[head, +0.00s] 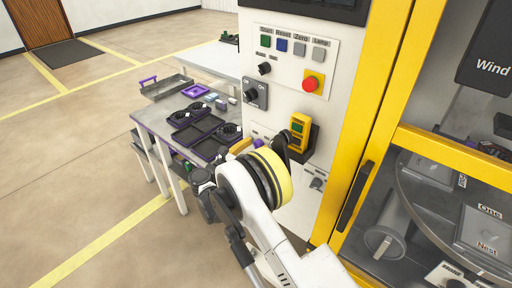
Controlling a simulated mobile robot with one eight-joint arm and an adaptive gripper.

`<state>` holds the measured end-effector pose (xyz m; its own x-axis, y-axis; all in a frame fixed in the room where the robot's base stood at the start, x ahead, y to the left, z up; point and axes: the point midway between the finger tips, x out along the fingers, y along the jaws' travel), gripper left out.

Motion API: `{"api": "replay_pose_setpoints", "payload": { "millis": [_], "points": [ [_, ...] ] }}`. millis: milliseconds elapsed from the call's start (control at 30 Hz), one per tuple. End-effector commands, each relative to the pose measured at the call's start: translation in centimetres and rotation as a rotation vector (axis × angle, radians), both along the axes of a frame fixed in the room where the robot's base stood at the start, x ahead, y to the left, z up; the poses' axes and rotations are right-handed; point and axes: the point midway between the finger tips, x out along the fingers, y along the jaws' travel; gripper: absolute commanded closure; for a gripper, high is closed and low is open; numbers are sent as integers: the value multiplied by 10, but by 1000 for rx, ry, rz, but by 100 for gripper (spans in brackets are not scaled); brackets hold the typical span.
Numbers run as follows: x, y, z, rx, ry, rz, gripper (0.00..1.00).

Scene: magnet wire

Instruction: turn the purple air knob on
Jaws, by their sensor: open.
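A small purple part (258,142), which looks like the air knob, shows low on the left of the white machine panel, under a small label. My arm's yellow and black joint partly covers it, so I cannot tell which way it is turned. My gripper (205,185) seems to be the dark mechanism left of that joint, in front of the table edge and apart from the knob. Its fingers are hard to make out, and nothing shows held in it.
The panel has several buttons, a red stop button (310,84), a black rotary switch (253,94) and a yellow handheld unit (299,128). A grey table (150,116) with black trays stands at left. A yellow-framed glass enclosure (377,120) is at right. Floor at far left is clear.

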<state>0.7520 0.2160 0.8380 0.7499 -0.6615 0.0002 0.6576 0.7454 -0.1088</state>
Motion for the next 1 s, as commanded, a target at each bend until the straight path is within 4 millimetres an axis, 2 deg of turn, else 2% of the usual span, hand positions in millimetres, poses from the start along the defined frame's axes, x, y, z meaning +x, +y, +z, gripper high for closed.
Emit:
{"api": "replay_pose_setpoints", "payload": {
  "millis": [33,67,200,233,667,1000],
  "points": [
    [0,0,0,0,0,0,44],
    [0,0,0,0,0,0,52],
    [0,0,0,0,0,0,94],
    [0,0,0,0,0,0,98],
    [0,0,0,36,-27,1,98],
    [-1,0,1,220,-171,0,98]
  ]
}}
